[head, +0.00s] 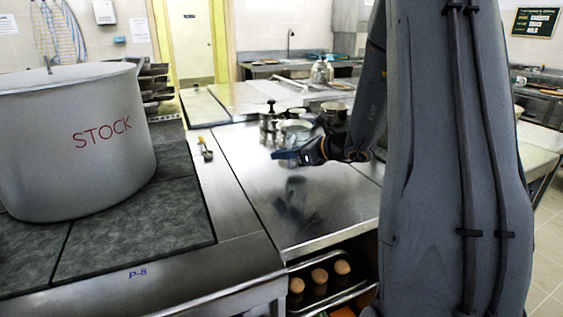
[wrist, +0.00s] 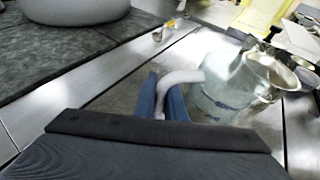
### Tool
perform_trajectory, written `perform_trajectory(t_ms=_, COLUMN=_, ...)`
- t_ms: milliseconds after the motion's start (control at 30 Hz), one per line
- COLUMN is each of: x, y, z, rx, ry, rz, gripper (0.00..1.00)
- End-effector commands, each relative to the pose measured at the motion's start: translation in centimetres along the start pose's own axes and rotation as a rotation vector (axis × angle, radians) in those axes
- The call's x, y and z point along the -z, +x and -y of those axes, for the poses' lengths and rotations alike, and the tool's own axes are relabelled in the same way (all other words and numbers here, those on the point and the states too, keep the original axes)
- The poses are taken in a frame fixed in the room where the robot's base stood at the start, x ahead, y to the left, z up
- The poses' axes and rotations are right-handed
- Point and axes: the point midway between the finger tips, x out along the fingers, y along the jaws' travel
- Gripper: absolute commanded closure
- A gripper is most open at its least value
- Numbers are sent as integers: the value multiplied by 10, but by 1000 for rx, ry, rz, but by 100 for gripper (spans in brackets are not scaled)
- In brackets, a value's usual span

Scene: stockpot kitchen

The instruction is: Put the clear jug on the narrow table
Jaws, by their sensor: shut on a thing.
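My gripper (head: 287,156) is low over the steel counter in the head view, its blue fingers pointing left. In the wrist view my gripper (wrist: 161,98) is shut on the pale, curved handle of the clear jug (wrist: 228,85). The jug's greenish see-through body is to the right of the fingers and looks roughly upright. In the head view the jug is hard to make out among the vessels behind the gripper. Whether its base touches the counter I cannot tell. I cannot tell which surface is the narrow table.
A large pot marked STOCK (head: 75,140) stands on the dark stove at left. A small yellow-ended item (head: 206,150) lies on the steel strip. Metal pots (head: 335,112) stand behind my gripper. A tray with eggs (head: 319,276) is below the steel counter (head: 250,185), whose front is clear.

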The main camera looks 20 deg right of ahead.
Motion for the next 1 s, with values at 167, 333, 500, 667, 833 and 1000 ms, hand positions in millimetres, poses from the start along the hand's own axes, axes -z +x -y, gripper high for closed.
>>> perform_trajectory(t_ms=167, x=21, y=8, z=0, rx=-1, ry=2, rz=0, gripper=100)
perform_trajectory(t_ms=333, x=24, y=10, z=0, rx=-1, ry=-1, rz=1, gripper=100)
perform_trajectory(t_ms=500, x=24, y=10, z=0, rx=-1, ry=-1, rz=0, gripper=100)
perform_trajectory(t_ms=667, x=27, y=11, z=-1, rx=-1, ry=0, rz=0, gripper=80)
perform_trajectory(t_ms=833, x=26, y=11, z=-1, rx=-1, ry=0, rz=0, gripper=71)
perform_trajectory(t_ms=1000, x=26, y=11, z=-1, rx=-1, ry=0, rz=0, gripper=71)
